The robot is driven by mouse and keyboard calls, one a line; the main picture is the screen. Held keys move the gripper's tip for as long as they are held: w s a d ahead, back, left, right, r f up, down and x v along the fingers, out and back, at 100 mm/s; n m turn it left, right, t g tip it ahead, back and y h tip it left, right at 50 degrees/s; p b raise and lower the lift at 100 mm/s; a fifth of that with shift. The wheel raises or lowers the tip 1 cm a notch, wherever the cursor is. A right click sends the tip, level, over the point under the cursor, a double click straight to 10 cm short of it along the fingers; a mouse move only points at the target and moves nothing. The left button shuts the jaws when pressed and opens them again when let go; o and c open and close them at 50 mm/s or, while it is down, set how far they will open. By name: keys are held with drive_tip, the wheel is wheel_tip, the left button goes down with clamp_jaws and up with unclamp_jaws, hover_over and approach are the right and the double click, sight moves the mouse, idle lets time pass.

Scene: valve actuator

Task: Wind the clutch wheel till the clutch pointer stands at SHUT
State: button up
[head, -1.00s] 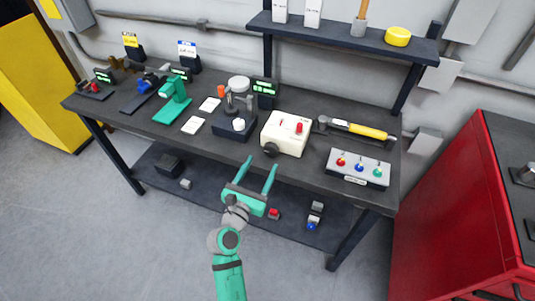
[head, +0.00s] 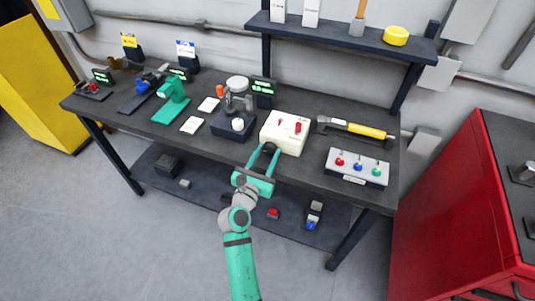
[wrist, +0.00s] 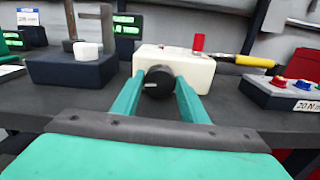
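A cream box (head: 287,128) stands on the workbench, right of centre. A round black wheel (wrist: 158,82) with a small pale mark sits on its front face; I take it for the clutch wheel. A red upright piece (wrist: 198,42) stands on the box top; it also shows in the head view (head: 298,127). I cannot make out a pointer or the word SHUT. My gripper (head: 269,147) reaches the box from the front. In the wrist view, my gripper's fingers (wrist: 159,86) lie close along the wheel's left and right sides, apparently touching it.
A yellow-handled tool (head: 360,129) lies right of the box, behind a grey panel with coloured knobs (head: 357,168). A dark-based device (head: 233,125) stands left of the box, with a green-lit display (head: 263,87) behind. A red cabinet (head: 455,200) stands right of the bench.

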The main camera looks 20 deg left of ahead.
drive_tip(key=shift+w, duration=0.1)
drive_tip(key=shift+m, duration=0.8)
drive_tip(key=shift+a+m, duration=0.15)
drive_tip(key=shift+m, duration=1.55)
drive_tip(key=shift+d+f+m, duration=0.1)
drive_tip(key=shift+d+m, duration=0.1)
drive_tip(key=shift+m, duration=0.1)
drive_tip(key=o, duration=1)
drive_tip(key=shift+o, duration=0.4)
